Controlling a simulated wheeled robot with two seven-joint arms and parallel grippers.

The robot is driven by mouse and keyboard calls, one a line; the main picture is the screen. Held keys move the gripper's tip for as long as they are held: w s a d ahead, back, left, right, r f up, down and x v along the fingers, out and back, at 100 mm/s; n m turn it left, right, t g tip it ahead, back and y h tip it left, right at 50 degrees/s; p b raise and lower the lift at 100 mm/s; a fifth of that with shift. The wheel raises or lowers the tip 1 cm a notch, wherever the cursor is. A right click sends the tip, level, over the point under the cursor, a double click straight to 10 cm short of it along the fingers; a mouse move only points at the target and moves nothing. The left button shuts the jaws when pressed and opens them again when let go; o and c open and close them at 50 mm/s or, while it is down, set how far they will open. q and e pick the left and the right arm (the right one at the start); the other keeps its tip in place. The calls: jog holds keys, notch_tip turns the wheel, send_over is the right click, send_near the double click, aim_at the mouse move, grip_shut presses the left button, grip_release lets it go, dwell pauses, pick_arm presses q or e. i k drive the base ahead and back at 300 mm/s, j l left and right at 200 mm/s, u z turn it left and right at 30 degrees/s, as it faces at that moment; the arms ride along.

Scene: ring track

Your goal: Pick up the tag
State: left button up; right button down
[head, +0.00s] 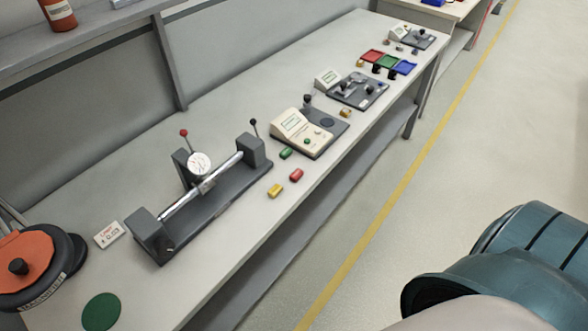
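No single thing is clearly marked as the tag. Small coloured pieces that could be tags lie on the near part of the bench: a green piece (286,153), a red piece (296,175) and a yellow piece (275,191), beside a dial gauge fixture. A small white card (109,234) with print on it stands left of that fixture. Neither of my grippers shows in the head view; only a teal and pale part of my own body shows at the lower right.
The long bench (240,235) carries the gauge fixture (205,195), a cream instrument (305,130), red, green and blue trays (403,68) and an orange-topped round device (25,265). A green disc (101,311) lies near the front. The floor (450,150) right of the bench is clear.

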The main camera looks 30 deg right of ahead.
aim_at(298, 174)
jog(key=l+u, duration=0.15)
jog(key=l, duration=0.4)
jog(key=l+u, duration=0.1)
jog(key=l, duration=0.5)
jog(key=l+u, duration=0.15)
jog(key=l, duration=0.4)
jog(key=k+l+u, duration=0.15)
jog(key=l, duration=0.4)
jog(key=l+u, duration=0.1)
jog(key=l, duration=0.45)
jog(key=k, duration=0.05)
